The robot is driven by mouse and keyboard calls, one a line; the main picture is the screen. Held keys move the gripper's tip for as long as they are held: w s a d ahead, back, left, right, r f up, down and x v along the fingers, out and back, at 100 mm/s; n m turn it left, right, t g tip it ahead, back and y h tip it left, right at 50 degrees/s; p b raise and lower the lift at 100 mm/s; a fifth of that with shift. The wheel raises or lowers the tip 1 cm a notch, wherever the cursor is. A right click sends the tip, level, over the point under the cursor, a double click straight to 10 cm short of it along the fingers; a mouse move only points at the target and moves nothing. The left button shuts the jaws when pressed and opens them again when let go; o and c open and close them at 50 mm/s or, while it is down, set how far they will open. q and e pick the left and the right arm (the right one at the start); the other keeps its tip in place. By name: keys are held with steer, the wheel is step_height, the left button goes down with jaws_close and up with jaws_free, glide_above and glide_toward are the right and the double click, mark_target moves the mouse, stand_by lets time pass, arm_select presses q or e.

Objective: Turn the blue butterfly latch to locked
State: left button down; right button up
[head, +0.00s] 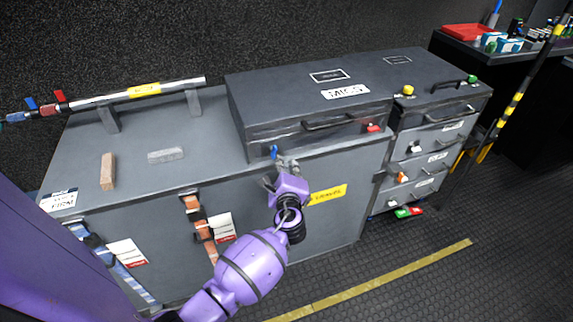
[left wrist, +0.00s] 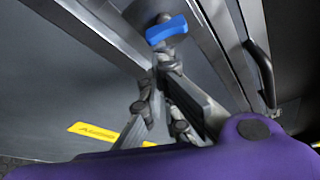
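My right gripper is out of view.
A MICS case (head: 307,92) with a black handle stands above the latch. A yellow label (head: 328,194) is right of my gripper. Orange straps (head: 197,216) hang to the left. A drawer unit (head: 428,150) stands to the right. The floor in front is open, with a yellow strip (head: 400,271).

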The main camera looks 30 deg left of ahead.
arm_select(q)
steer(key=m+p, duration=0.1)
steer(key=s+a+m+g+p, duration=0.1)
steer(key=p, duration=0.1)
steer(key=m+g+p, duration=0.1)
steer(key=m+p, duration=0.1)
steer(key=shift+s+a+f+y, duration=0.2)
steer(key=shift+a+y, duration=0.1)
steer(key=shift+a, duration=0.05)
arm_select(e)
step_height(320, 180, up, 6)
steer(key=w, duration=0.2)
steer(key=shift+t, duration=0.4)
arm_select(q)
steer(key=shift+s+p, duration=0.1)
steer(key=shift+p, duration=0.3)
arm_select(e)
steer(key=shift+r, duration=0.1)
arm_select(q)
steer(key=shift+s+a+f, duration=0.1)
steer(key=shift+s+a, duration=0.25)
steer(key=shift+a, duration=0.05)
steer(key=shift+s+a+p, duration=0.2)
steer(key=shift+s+p, duration=0.15)
steer(key=shift+p, duration=0.1)
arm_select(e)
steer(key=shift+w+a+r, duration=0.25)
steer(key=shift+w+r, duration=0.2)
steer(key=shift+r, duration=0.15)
